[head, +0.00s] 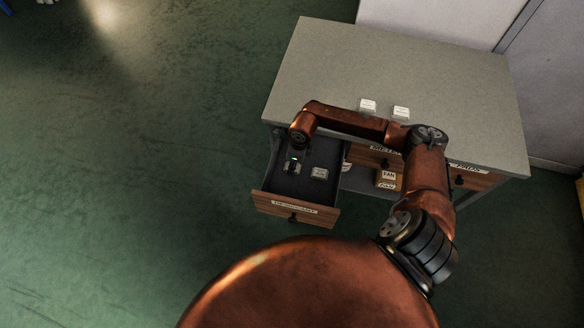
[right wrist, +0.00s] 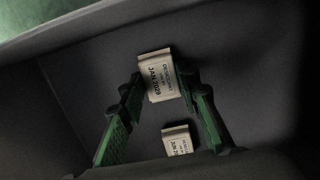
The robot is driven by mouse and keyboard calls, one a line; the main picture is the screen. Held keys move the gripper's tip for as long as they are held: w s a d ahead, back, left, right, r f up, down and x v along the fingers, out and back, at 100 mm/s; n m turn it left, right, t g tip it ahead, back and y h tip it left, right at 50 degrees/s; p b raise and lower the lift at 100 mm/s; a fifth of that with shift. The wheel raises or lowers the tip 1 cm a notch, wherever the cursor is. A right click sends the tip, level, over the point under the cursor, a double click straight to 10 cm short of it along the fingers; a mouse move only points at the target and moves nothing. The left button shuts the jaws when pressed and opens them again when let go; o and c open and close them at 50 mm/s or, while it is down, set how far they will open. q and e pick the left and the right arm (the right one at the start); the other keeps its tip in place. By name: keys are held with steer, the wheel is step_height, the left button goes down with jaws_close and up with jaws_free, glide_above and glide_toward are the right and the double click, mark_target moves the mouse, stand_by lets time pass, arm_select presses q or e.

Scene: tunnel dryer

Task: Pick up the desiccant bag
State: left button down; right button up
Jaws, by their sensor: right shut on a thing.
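A pale desiccant bag (right wrist: 162,76) printed "JAN 2028" shows in the right wrist view, between the green fingertips of my right gripper (right wrist: 160,82), which is shut on it. A second, similar bag (right wrist: 178,142) lies apart on the drawer floor; its print is partly cut off. In the head view my right gripper (head: 292,164) reaches down into the open drawer (head: 268,203) labelled desiccant, left of the second bag (head: 319,174). The held bag is mostly hidden there. My left gripper is not in view.
The grey worktop (head: 350,60) carries two small white packets (head: 367,106) near its front edge. The drawer walls surround the gripper. Green floor is clear on the left.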

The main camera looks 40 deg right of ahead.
steer(key=c, duration=0.5)
steer(key=shift+r, duration=0.1)
